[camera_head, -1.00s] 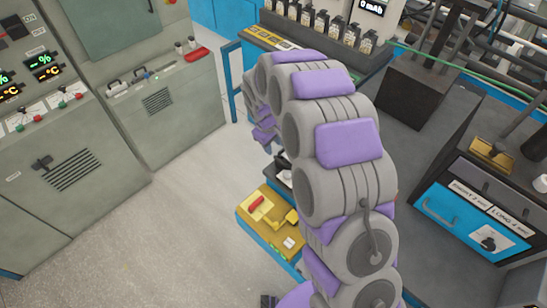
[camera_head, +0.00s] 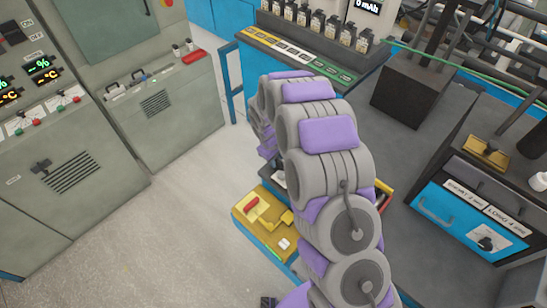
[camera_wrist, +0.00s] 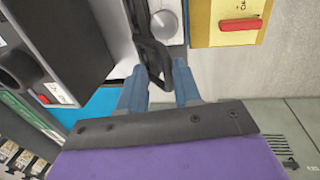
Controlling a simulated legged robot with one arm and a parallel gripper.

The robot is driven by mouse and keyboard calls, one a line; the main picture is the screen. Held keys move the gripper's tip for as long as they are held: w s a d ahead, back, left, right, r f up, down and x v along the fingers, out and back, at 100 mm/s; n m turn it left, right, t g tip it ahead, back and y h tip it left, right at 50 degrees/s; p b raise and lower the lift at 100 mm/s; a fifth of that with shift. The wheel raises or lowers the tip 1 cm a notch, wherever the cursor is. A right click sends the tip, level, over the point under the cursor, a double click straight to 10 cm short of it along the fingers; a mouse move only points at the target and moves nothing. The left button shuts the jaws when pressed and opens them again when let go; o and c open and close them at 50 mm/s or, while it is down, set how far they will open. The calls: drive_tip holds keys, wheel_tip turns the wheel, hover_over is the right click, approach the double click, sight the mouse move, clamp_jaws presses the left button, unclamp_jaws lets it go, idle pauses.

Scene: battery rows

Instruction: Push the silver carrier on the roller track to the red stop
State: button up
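In the wrist view, the two blue fingers of my gripper (camera_wrist: 160,78) stand apart. A black looped part (camera_wrist: 152,52) lies between them; whether they grip it is not clear. Just beyond is a pale plate with a round grey knob (camera_wrist: 165,24). In the head view, my arm covers the gripper and most of the place where it works. I cannot make out the silver carrier or the roller track for sure. A yellow-topped unit (camera_head: 247,222) with a red bar (camera_head: 251,204) shows left of my arm. The red bar also shows in the wrist view (camera_wrist: 240,24); I cannot tell whether it is the stop.
Grey cabinets (camera_head: 70,180) stand at the left. A bench with a row of small bottles (camera_head: 318,22) is at the back. A dark bench with a blue drawer (camera_head: 470,225) is at the right. Bare floor (camera_head: 160,240) lies left of the yellow unit.

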drive_tip(key=shift+c, duration=1.4)
drive_tip(key=shift+a, duration=0.85)
clamp_jaws()
drive_tip(key=shift+d, duration=0.3)
drive_tip(key=shift+s, duration=0.1)
